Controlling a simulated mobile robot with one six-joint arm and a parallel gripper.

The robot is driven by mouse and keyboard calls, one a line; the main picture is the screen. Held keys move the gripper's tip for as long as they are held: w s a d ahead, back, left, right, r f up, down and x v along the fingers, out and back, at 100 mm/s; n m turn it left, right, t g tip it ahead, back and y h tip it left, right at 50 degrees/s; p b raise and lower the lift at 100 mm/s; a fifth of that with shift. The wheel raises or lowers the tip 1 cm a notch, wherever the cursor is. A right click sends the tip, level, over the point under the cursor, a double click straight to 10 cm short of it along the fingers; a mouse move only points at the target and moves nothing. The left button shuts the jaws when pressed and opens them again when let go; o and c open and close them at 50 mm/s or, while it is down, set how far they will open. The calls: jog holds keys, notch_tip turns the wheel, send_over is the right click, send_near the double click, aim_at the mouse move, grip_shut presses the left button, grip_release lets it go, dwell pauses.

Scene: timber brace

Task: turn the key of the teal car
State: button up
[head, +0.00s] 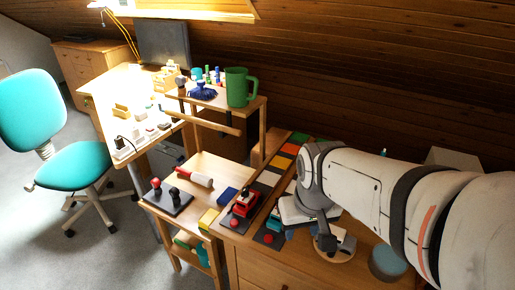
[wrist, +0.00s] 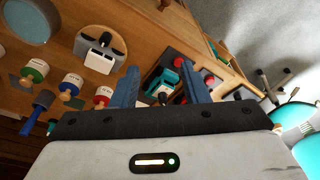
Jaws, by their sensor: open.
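The teal car (wrist: 166,80) shows in the wrist view, on a dark lane between my two blue fingers. A dark part sits at its near end; I cannot tell whether it is the key. My gripper (wrist: 160,70) is open and empty, its fingers on either side of the car in the picture; I cannot tell how high above it.
A red car (head: 245,203) stands on the neighbouring lane. A round wooden base with a white and black object (wrist: 101,40) lies close by, with several coloured-capped pieces (wrist: 72,82) beyond. A raised shelf holds a green mug (head: 238,87). A teal chair (head: 70,160) stands left.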

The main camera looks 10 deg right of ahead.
jog(key=w+f+n+p, duration=0.1)
jog(key=w+n+p, duration=0.1)
jog(key=w+p, duration=0.2)
jog(key=w+n+g+p, duration=0.1)
jog(key=w+n+p, duration=0.1)
jog(key=w+p, duration=0.3)
jog(key=w+f+n+g+p, duration=0.1)
jog(key=w+p, duration=0.3)
jog(key=w, duration=0.5)
jog(key=shift+w+f+n, duration=0.25)
jog(key=shift+f+n, duration=0.05)
jog(key=shift+n, duration=0.6)
jog(key=shift+w+f+p, duration=0.15)
jog(key=shift+f+p, duration=0.15)
jog(key=shift+f, duration=0.3)
jog(key=shift+f+p, duration=0.5)
jog(key=shift+f, duration=3.1)
jog(key=shift+c, duration=0.2)
grip_shut()
